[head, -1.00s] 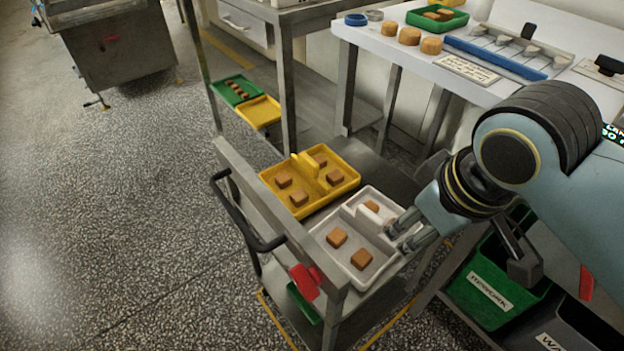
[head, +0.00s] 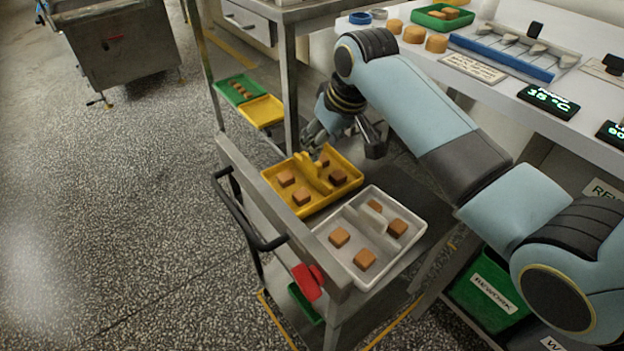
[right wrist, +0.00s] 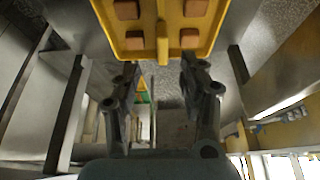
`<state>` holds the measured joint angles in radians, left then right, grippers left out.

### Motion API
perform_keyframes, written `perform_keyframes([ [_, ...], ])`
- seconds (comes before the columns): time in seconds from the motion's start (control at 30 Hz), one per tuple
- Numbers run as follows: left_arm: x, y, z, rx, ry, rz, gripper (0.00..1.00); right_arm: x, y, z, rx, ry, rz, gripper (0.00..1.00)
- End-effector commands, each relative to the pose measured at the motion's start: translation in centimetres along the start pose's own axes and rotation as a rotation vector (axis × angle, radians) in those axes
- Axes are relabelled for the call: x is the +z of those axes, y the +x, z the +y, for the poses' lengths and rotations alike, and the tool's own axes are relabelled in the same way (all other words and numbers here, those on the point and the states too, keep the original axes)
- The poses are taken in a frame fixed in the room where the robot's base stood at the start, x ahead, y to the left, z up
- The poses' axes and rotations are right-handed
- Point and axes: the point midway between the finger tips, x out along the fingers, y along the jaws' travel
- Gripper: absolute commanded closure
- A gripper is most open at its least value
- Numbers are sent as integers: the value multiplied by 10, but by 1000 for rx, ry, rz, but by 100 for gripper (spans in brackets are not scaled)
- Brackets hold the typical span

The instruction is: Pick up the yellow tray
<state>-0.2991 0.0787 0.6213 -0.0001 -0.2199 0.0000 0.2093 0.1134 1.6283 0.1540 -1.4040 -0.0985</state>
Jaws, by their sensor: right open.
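The yellow tray (head: 345,191) lies on the cart's top, with several brown blocks in it and a raised yellow handle (head: 308,170) across its middle. In the right wrist view the tray (right wrist: 207,40) is at the top, its handle (right wrist: 162,45) pointing down between my fingers. My right gripper (head: 316,138) is at the tray's far edge, by the handle's far end. In the right wrist view the right gripper (right wrist: 157,75) is open, one finger on each side of the handle, with a gap to it. My left gripper is out of view.
A white tray (head: 408,249) with several brown blocks stands right beside the yellow one. The cart (head: 262,200) has a black handle (head: 235,205) and a red part (head: 307,281). A worktable (head: 440,62) stands behind, and green and yellow trays (head: 262,111) sit on a low shelf.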

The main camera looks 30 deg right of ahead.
Motion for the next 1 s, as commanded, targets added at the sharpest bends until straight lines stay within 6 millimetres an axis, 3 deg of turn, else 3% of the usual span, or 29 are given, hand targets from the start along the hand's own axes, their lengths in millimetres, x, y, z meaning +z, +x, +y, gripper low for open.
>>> perform_keyframes([
  [0.1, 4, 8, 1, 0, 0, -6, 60, 1, 21, 0, -1, 0, -1, 58],
  [0.27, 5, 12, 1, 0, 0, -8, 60, 0, 33, -1, 0, 0, 0, 58],
  [0.57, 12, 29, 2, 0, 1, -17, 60, -3, 76, -4, 0, 0, -2, 58],
  [0.87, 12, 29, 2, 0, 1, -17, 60, -4, 80, -4, 1, 0, 1, 58],
  [1.0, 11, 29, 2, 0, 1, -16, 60, -4, 80, -4, 1, 0, 1, 75],
])
